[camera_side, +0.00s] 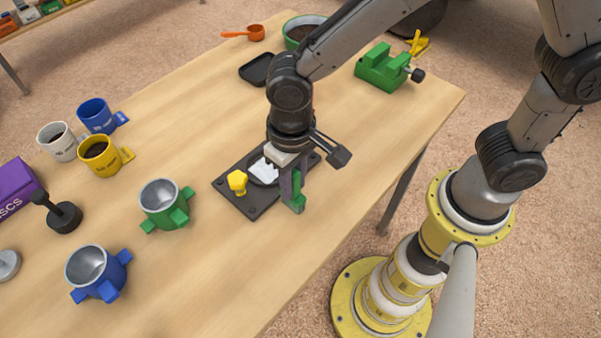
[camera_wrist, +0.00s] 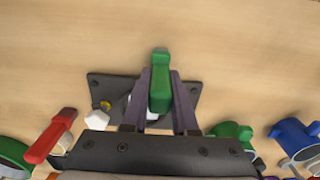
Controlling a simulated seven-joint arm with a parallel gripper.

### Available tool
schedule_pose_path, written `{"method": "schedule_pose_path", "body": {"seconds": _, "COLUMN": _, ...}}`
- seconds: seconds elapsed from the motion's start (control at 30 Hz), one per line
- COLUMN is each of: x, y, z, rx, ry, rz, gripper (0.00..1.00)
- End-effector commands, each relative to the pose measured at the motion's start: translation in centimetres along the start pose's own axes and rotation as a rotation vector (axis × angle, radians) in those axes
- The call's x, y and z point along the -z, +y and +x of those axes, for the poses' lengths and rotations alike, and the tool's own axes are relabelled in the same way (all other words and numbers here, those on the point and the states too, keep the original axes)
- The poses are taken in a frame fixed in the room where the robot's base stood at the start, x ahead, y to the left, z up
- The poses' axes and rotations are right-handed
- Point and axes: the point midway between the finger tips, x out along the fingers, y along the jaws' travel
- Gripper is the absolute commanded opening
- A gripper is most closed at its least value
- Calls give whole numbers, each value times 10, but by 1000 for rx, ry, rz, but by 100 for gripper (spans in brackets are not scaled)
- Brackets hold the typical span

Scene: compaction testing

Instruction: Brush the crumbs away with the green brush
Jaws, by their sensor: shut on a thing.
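My gripper (camera_side: 290,188) is shut on the green brush (camera_side: 298,192) and holds it upright at the right front edge of a black plate (camera_side: 251,206). In the wrist view the green brush (camera_wrist: 160,85) sits between the two fingers of my gripper (camera_wrist: 161,100), over the black plate (camera_wrist: 100,82). Its lower end is hard to see, so I cannot tell whether it touches the plate or table. No crumbs can be made out; the plate's middle is partly hidden by my gripper.
A yellow piece (camera_side: 237,182) and a white piece (camera_side: 264,168) are on the plate. Green (camera_side: 165,205) and blue (camera_side: 97,273) metal-lined cups stand to the left, with several mugs behind. A green vise-like block (camera_side: 382,68) is at the back right.

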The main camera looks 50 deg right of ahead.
Motion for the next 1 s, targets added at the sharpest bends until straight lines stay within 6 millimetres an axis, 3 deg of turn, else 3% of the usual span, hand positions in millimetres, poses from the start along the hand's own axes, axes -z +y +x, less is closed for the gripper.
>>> {"method": "schedule_pose_path", "body": {"seconds": 0.8, "x": -2, "y": -51, "z": 2, "rx": -3, "ry": -4, "rz": -2, "gripper": 0}}
{"method": "schedule_pose_path", "body": {"seconds": 1.0, "x": -2, "y": -56, "z": 1, "rx": -3, "ry": -4, "rz": 0, "gripper": 0}}
